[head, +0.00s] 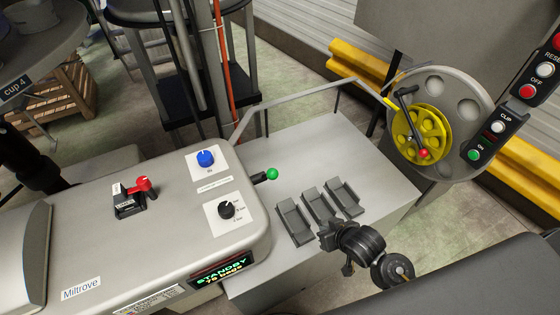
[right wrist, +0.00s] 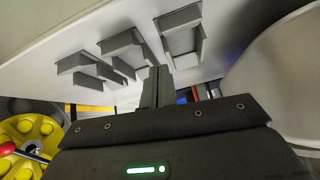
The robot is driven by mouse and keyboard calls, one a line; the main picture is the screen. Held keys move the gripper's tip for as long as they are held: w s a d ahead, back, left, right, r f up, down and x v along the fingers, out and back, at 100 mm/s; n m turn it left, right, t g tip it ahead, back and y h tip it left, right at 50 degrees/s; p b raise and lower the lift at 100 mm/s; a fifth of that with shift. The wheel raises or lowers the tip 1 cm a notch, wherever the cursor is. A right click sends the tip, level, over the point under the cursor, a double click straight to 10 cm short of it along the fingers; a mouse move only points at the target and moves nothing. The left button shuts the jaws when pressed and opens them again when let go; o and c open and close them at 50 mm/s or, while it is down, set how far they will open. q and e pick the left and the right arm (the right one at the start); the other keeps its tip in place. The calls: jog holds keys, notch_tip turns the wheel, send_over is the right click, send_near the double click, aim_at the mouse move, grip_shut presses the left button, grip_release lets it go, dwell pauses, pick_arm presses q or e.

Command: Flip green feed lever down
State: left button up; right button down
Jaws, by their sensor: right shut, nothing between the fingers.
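The green feed lever (head: 271,174) is a short dark rod with a round green knob. It sticks out from the right side of the light grey machine housing, roughly level. My right gripper (head: 326,236) is below and to the right of the knob in the head view, near the front ends of the grey trays. It is shut and empty, apart from the lever. In the right wrist view the closed fingers (right wrist: 157,86) point toward the trays, and the green knob does not show. My left gripper does not show.
Several grey trays (head: 294,222) sit on the flat table (head: 385,160). A bent rail (head: 290,97) runs behind. A yellow reel (head: 432,118) with a crank is right.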

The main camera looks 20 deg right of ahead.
jog(key=w+a+r+m+t+y, duration=0.1)
jog(key=w+r+t+y, duration=0.1)
jog(key=w+r+y, duration=0.3)
jog(key=w+a+r+m+t+y, duration=0.1)
jog(key=w+a+y, duration=0.1)
jog(key=w, duration=0.6)
notch_tip(320, 180, up, 10)
jog(key=w+d+m+g+y, duration=0.1)
jog(key=d+m+g+y, duration=0.1)
jog(key=y, duration=0.6)
jog(key=shift+w+d+m+p, duration=0.3)
jog(key=shift+w+m, duration=0.1)
jog(key=shift+m, duration=0.2)
jog(key=shift+a, duration=0.1)
jog(key=a+p, duration=0.5)
jog(key=a, duration=0.4)
jog(key=shift+w+a, duration=0.2)
jog(key=shift+a, duration=0.05)
